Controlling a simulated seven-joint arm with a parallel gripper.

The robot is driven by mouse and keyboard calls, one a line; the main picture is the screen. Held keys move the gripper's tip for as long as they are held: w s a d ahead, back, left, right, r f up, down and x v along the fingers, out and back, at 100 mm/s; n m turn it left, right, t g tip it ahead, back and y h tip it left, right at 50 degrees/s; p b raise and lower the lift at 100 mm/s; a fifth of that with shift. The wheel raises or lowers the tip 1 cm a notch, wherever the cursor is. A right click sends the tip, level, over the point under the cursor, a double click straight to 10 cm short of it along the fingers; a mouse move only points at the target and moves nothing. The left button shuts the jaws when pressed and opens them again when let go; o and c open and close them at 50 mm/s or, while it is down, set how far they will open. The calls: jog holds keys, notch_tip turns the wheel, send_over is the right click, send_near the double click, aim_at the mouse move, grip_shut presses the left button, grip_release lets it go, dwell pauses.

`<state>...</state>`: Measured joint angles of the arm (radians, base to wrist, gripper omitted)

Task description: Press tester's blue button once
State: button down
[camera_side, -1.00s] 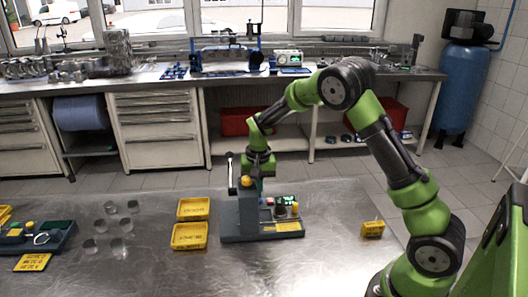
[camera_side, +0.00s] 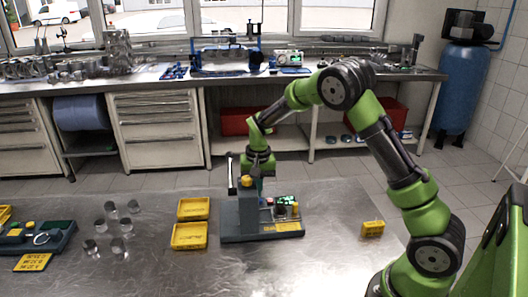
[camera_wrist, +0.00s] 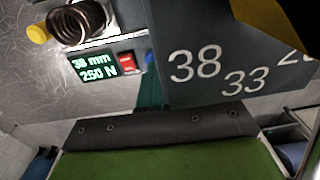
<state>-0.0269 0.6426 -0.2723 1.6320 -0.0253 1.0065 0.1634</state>
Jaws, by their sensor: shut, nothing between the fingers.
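The tester (camera_side: 240,215) stands on the metal table, with a grey column, a yellow-knobbed lever and a lit display (camera_wrist: 92,65) reading 38 mm and 250 N. Its red button (camera_wrist: 127,63) sits beside the display in the wrist view. The blue button (camera_wrist: 150,57) shows as a small patch between the red button and the numbered column. My gripper (camera_wrist: 150,80) is shut and empty, its tip right at the blue button; I cannot tell whether it touches. In the side view, the column partly hides my fingers, and I cannot make out the blue button.
A coiled spring (camera_wrist: 80,22) sits on the tester beside the display. Two yellow trays (camera_side: 190,236) lie left of the tester, with several metal cylinders (camera_side: 112,228) beyond. A small yellow box (camera_side: 373,228) stands to the right. The front of the table is clear.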

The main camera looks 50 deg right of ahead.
jog(key=shift+s+a+r+g, duration=0.1)
jog(key=shift+s+a+g, duration=0.1)
jog(key=shift+s+g, duration=0.15)
jog(key=shift+d+r, duration=0.15)
jog(key=shift+r, duration=0.8)
jog(key=shift+s+r, duration=0.1)
jog(key=shift+r, duration=0.15)
jog(key=s+a+r+n+t, duration=0.1)
jog(key=s+a+r+t, duration=0.1)
jog(key=s+r, duration=0.3)
jog(key=s+a+r+n+t, duration=0.1)
jog(key=s+a+r, duration=0.2)
jog(key=r, duration=0.5)
jog(key=s+a+r+n+t+y, duration=0.1)
jog(key=s+a+r+t, duration=0.1)
jog(key=s, duration=0.5)
jog(key=s+a+r+n+t, duration=0.2)
jog(key=s+a, duration=0.1)
jog(key=s, duration=0.4)
jog(key=shift+a+y, duration=0.4)
